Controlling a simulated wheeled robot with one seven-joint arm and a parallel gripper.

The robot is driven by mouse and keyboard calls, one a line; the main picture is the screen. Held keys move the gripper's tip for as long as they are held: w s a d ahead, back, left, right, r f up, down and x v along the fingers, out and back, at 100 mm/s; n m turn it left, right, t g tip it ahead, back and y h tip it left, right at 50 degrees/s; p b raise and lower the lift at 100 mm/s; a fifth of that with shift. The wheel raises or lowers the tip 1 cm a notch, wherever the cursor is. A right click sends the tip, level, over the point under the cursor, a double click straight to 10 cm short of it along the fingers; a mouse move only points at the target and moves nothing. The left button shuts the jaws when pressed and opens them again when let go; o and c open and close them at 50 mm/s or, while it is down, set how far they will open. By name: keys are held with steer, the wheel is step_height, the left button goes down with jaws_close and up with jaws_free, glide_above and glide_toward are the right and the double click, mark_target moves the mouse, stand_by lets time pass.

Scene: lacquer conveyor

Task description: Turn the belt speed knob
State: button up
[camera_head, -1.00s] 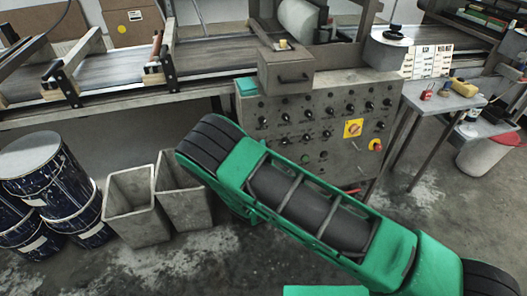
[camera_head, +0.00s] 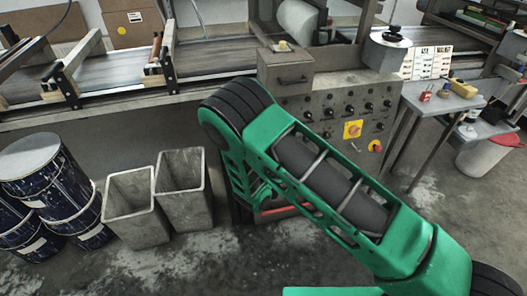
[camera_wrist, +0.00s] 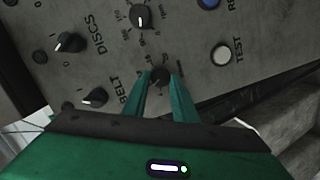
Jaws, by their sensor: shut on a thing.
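The grey control panel (camera_head: 318,115) stands below the conveyor and carries rows of black knobs. In the wrist view, a black knob (camera_wrist: 160,77) sits beside the BELT lettering, between the tips of my gripper (camera_wrist: 161,80). My gripper's two green fingers are shut on this knob, one on each side. Its pointer is mostly hidden, so its setting cannot be read. In the head view, my green arm covers the panel's left and lower part and hides the gripper.
Close by in the wrist view are another knob (camera_wrist: 95,97), the DISCS knob (camera_wrist: 68,42) and a white TEST button (camera_wrist: 221,53). Two open grey bins (camera_head: 183,200) and blue drums (camera_head: 45,180) stand at left. A side table (camera_head: 440,98) stands at right.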

steer(key=shift+d+f, duration=0.2)
steer(key=o, duration=1)
steer(key=shift+o, duration=0.2)
steer(key=shift+a, duration=0.1)
steer(key=shift+r, duration=0.1)
steer(key=shift+s, duration=0.1)
steer(key=v, duration=1)
steer(key=shift+s, duration=0.25)
